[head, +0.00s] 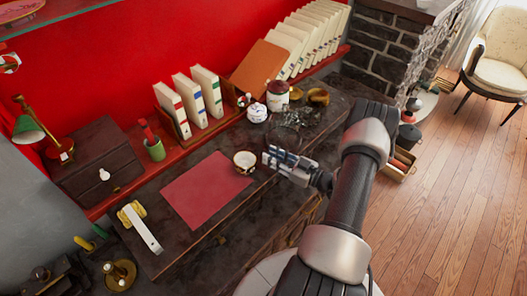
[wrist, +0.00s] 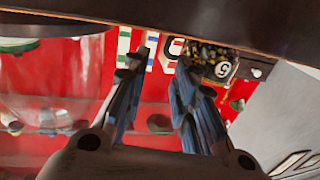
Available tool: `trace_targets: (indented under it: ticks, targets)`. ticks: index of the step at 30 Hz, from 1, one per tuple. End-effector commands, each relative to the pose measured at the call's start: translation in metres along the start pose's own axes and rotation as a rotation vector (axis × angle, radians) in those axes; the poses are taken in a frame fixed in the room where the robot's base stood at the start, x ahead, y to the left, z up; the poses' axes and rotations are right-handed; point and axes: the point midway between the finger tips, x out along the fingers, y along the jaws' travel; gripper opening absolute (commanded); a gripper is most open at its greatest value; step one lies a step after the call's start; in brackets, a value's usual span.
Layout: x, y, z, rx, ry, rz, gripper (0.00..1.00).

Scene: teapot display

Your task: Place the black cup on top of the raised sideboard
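The black cup (head: 245,161) stands on the dark desk top by the right corner of the red mat. Its pale inside shows in the head view. In the wrist view the cup (wrist: 222,68) is dark with gold specks and a white disc marked 5, and it appears upside down. My gripper (head: 267,157) is just right of the cup. In the wrist view its fingers (wrist: 158,70) are apart with nothing between them; the cup shows beyond the right fingertip. A dark raised cabinet (head: 108,150) with a white knob, possibly the raised sideboard, stands at the back left.
Clear glassware (head: 290,120), a white lidded pot (head: 257,113) and a jar (head: 277,96) stand close behind my gripper. A red mat (head: 205,190) lies left of the cup. A green pen cup (head: 155,150) stands beside the cabinet. Books (head: 190,100) line the back.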

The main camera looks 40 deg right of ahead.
Motion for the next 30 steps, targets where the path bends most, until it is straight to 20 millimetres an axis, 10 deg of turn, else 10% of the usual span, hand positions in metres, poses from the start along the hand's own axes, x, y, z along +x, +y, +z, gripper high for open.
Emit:
trace_targets:
  ticks: [12,30]
  targets:
    - [-0.07,0.0,0.0,0.001,0.001,0.0,0.25]
    - [-0.074,0.0,0.0,0.0,0.001,-0.001,0.25]
